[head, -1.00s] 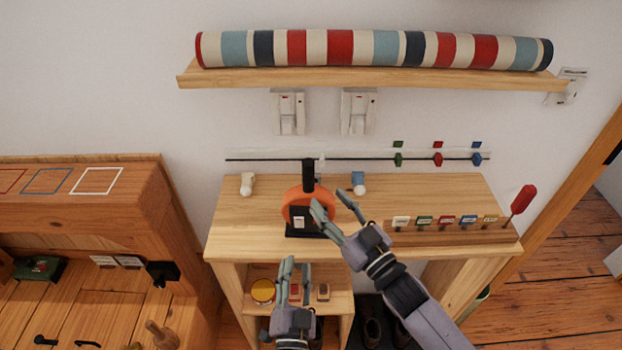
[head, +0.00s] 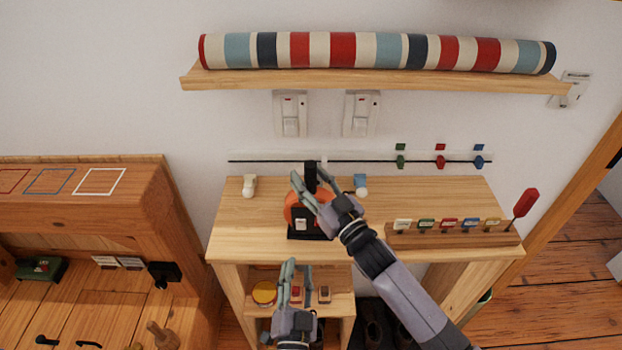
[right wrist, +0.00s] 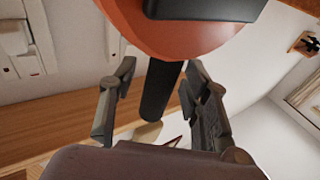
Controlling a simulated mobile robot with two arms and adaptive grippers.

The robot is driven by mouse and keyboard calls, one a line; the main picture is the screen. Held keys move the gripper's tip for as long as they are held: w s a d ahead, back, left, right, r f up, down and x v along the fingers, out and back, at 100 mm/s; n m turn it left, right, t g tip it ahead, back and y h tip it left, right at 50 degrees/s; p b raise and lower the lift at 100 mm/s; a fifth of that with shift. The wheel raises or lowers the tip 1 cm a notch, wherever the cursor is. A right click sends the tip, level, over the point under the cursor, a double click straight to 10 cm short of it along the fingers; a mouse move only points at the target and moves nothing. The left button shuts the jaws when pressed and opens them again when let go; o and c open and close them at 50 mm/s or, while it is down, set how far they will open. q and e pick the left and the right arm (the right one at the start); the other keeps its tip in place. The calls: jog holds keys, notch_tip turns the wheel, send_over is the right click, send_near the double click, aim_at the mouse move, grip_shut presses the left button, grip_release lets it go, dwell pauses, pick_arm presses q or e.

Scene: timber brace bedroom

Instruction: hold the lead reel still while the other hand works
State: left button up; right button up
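The lead reel (head: 293,207) is an orange disc on a black stand on the wooden table, with a black upright handle (head: 310,172) on top. My right gripper (head: 309,180) is at the reel's upper part and hides much of it. In the right wrist view the orange reel (right wrist: 185,35) fills the top, and the black handle (right wrist: 160,92) stands between my open fingers (right wrist: 158,72), with gaps on both sides. My left gripper (head: 296,268) is lower, in front of the table's under-shelf, with its fingers apart and empty.
On the table (head: 260,235) stand a cream peg (head: 249,186), a blue-and-white peg (head: 361,186) and a rack (head: 450,236) of coloured tags. Wall switches (head: 291,113) and a shelf with a striped roll (head: 375,51) are above. The table's left front is clear.

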grip_shut()
dwell(0.3)
dwell(0.6)
